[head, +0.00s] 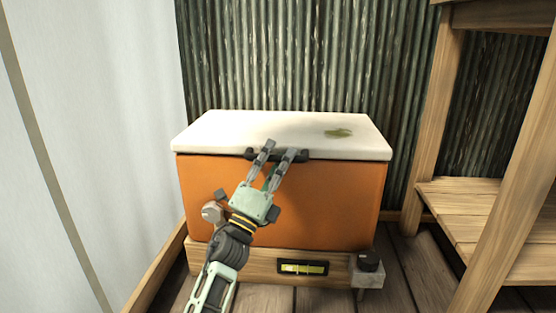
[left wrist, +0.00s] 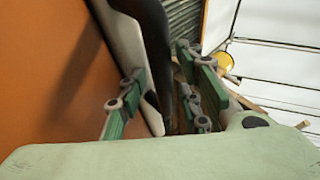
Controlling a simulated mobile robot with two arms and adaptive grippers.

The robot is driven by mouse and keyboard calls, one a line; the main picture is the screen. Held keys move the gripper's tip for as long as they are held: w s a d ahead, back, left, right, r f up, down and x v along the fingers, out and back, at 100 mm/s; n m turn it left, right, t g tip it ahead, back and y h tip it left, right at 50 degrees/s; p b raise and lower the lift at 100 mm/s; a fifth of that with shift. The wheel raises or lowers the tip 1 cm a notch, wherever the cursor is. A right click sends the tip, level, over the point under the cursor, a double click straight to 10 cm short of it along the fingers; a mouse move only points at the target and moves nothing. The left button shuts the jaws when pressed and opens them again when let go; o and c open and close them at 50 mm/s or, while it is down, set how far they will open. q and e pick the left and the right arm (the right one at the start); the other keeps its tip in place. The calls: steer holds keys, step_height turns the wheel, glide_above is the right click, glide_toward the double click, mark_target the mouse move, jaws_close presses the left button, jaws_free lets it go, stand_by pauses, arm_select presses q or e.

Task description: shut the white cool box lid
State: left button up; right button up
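The cool box has an orange body (head: 280,200) and a white lid (head: 300,125) with a greenish stain on top. The lid lies flat over the body, and I see no clear gap under its front edge in the head view. A dark handle (head: 302,155) sits at the middle of the lid's front edge. My left gripper (head: 279,150) is at this handle, its two fingers apart. In the left wrist view, the dark handle (left wrist: 152,25) and white lid edge (left wrist: 128,40) run between the spread green fingers (left wrist: 165,95); contact is unclear. My right gripper is out of view.
The box stands on a low wooden base (head: 235,268) with a yellow spirit level (head: 302,267) at its front. A wooden shelf unit (head: 480,205) stands close on the right. A pale tent wall (head: 100,130) is on the left, corrugated metal (head: 310,60) behind.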

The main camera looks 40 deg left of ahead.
arm_select(q)
steer(key=shift+r, duration=0.1)
steer(key=shift+r, duration=0.2)
step_height(320, 180, up, 10)
steer(key=shift+d+f, duration=0.1)
steer(key=shift+f, duration=0.05)
stand_by(0.3)
steer(key=shift+o, duration=0.2)
